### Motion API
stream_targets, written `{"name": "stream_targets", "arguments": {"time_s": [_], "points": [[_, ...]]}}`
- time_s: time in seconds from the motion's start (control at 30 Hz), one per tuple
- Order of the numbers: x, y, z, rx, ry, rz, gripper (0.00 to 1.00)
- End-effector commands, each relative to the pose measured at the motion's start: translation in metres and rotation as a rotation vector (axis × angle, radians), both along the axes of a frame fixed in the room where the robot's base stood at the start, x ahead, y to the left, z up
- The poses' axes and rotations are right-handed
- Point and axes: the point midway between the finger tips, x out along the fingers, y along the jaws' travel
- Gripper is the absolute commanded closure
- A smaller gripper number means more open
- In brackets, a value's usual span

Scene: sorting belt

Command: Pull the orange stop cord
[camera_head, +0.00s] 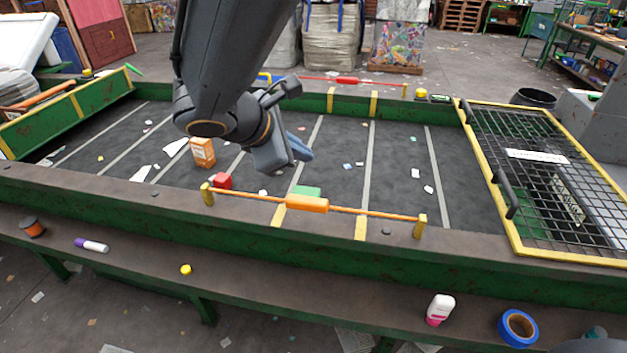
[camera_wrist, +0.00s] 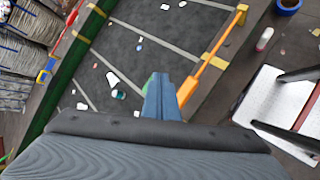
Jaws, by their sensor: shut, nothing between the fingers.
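The orange stop cord (camera_head: 307,204) runs between two yellow posts along the near rim of the belt, with a thicker orange handle at its middle. In the wrist view the cord (camera_wrist: 211,61) slants up right to a yellow post, and its handle is partly hidden behind the fingers. My gripper (camera_head: 303,152) is shut and empty. It hangs over the belt, behind and above the handle in the head view. In the wrist view my gripper (camera_wrist: 161,83) shows its blue-grey fingers just left of the handle, with no visible hold on it.
A red cord (camera_head: 347,81) spans the far rim. A yellow-framed mesh guard (camera_head: 550,155) covers the right end. A white bottle (camera_head: 440,309) and blue tape (camera_head: 517,328) sit on the front ledge.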

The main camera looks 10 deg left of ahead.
Motion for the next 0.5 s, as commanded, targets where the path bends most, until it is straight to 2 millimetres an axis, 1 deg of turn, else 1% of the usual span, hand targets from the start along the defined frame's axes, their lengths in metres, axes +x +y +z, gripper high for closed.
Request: {"name": "stream_targets", "arguments": {"time_s": [0.13,0.27,0.37,0.5], "points": [[0.0,-0.001,-0.002,0.001,0.001,-0.001,1.0],[0.001,-0.001,-0.009,0.001,0.0,-0.004,1.0],[0.001,-0.002,-0.018,0.001,0.001,-0.004,1.0],[0.002,-0.002,-0.035,0.001,0.002,-0.005,1.0]]}}
